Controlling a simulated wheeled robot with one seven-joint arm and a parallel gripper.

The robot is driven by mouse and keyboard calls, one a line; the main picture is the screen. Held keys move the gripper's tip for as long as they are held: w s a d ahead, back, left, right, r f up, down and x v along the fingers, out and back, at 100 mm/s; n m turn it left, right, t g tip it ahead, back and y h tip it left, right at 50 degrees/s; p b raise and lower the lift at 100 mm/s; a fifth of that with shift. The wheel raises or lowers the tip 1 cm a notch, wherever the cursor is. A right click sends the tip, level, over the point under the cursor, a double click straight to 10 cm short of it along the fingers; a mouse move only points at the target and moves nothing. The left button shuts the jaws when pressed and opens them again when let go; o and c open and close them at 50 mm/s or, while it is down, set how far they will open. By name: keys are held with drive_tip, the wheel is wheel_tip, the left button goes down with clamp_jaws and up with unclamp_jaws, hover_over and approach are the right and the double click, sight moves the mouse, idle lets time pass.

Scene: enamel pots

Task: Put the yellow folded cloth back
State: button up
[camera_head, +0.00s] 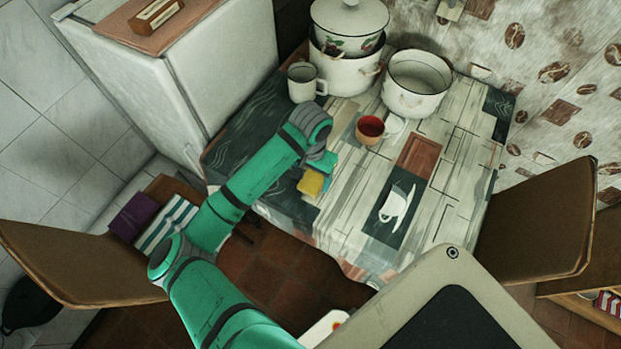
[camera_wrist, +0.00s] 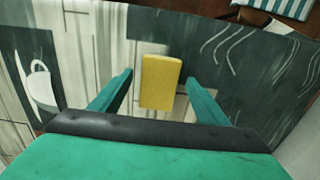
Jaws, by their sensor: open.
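The yellow folded cloth (camera_head: 311,183) lies on the patterned tablecloth of the table (camera_head: 455,165), near its front left part. In the wrist view the yellow cloth (camera_wrist: 160,81) sits in the middle, between my two fingers and a little beyond their tips. My gripper (camera_wrist: 158,82) is open, with a gap on both sides of the cloth. In the head view my gripper (camera_head: 318,172) is beside the cloth, partly hidden by my wrist. I cannot tell how high the fingers are above the table.
A red-filled cup (camera_head: 370,129), a white mug (camera_head: 304,82) and enamel pots (camera_head: 416,82) stand toward the back. A purple folded cloth (camera_head: 134,216) and a striped cloth (camera_head: 166,226) lie at the left. Chair backs (camera_head: 540,222) flank the table. The table's right part is clear.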

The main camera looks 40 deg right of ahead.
sight(311, 182)
wheel_tip(311, 182, up, 10)
drive_tip(key=shift+w, duration=0.25)
